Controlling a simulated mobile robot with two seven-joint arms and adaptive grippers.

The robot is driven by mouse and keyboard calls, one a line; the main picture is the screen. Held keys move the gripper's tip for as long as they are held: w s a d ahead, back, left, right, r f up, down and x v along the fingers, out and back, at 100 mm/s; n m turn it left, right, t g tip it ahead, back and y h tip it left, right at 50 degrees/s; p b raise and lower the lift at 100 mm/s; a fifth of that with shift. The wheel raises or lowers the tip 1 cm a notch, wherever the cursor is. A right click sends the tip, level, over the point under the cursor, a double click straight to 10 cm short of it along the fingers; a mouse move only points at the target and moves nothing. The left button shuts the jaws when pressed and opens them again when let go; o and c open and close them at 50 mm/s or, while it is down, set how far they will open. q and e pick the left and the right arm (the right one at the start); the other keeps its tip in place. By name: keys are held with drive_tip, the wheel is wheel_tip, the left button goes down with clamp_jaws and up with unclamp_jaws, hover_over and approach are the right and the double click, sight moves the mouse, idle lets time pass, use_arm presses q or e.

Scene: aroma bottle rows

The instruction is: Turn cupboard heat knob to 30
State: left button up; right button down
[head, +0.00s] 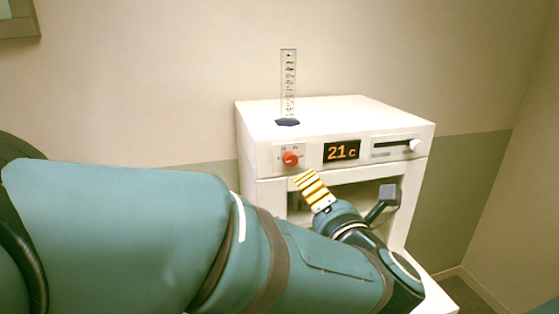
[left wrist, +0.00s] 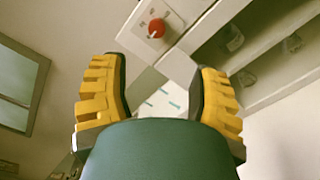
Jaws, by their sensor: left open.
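The white cupboard (head: 335,111) stands against the wall, with its red heat knob (head: 290,158) on a small plate at the left of its front. The display (head: 342,151) beside the knob reads 21 c. My left gripper (head: 308,180) is just below and right of the knob, apart from it as far as I can see. In the left wrist view the gripper (left wrist: 155,85) has its two yellow fingers spread and nothing between them; the red knob (left wrist: 157,28) lies beyond the fingertips. My right gripper is not in view.
A slider (head: 414,145) sits at the front's right. A clear measuring cylinder with a dark base (head: 288,122) stands on top of the cupboard. Below the panel is an open compartment, partly hidden by my left arm.

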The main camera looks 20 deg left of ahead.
sight(292, 161)
use_arm(q)
drive_tip(key=shift+n, duration=0.3)
drive_tip(key=x, duration=1.3)
drive_tip(key=shift+a+r, duration=0.25)
drive_tip(key=shift+a, duration=0.15)
clamp_jaws()
